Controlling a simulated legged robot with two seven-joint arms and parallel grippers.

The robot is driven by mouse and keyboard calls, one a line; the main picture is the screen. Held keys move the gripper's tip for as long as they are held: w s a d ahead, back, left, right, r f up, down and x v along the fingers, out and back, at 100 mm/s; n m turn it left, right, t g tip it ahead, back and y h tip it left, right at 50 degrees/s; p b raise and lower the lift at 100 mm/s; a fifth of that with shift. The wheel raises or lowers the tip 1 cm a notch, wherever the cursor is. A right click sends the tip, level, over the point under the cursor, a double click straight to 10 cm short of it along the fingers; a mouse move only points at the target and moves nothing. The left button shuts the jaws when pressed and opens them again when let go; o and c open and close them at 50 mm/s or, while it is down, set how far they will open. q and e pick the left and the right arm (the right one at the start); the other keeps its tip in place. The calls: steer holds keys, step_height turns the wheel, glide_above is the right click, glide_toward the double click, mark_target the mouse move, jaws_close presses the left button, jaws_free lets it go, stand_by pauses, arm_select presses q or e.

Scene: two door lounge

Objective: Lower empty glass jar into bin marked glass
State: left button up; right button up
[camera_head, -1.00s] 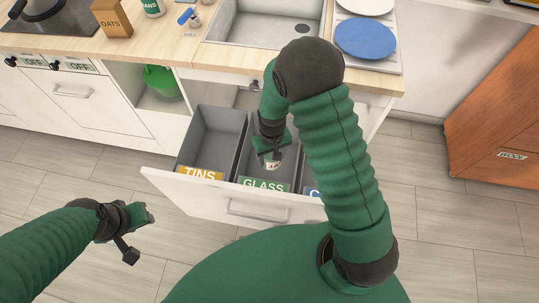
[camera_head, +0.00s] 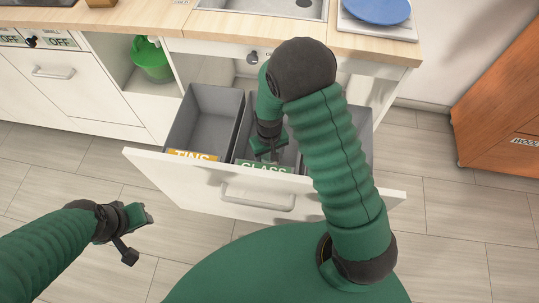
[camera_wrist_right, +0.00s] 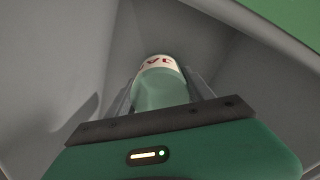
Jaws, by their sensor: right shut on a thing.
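The glass jar (camera_wrist_right: 158,85) is pale green with a white label band and red letters. It shows in the right wrist view between the fingers of my right gripper (camera_wrist_right: 160,95), which is shut on it. In the head view my right gripper (camera_head: 268,153) reaches down into the middle grey bin, whose green label reads GLASS (camera_head: 263,168). The jar is hidden in the head view. Grey bin walls surround the jar in the wrist view; I cannot tell whether it touches the floor. My left gripper (camera_head: 136,233) is at the lower left, away from the drawer.
The bins sit in a pulled-out white drawer (camera_head: 190,187). The TINS bin (camera_head: 205,125) is left of the glass bin; another bin (camera_head: 352,150) is right, partly behind my arm. The counter edge (camera_head: 220,42) lies behind. An orange-brown cabinet (camera_head: 500,100) stands right.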

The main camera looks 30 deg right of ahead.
steer(key=o, duration=1.1)
steer(key=shift+r, duration=0.1)
steer(key=o, duration=0.5)
steer(key=shift+d, duration=0.1)
step_height(320, 180, up, 32)
steer(key=s+a+p, duration=0.1)
steer(key=p, duration=1.9)
steer(key=shift+s+a+f+p, duration=0.15)
steer(key=shift+s+f+p, duration=0.1)
steer(key=shift+p, duration=0.1)
steer(key=shift+r, duration=0.1)
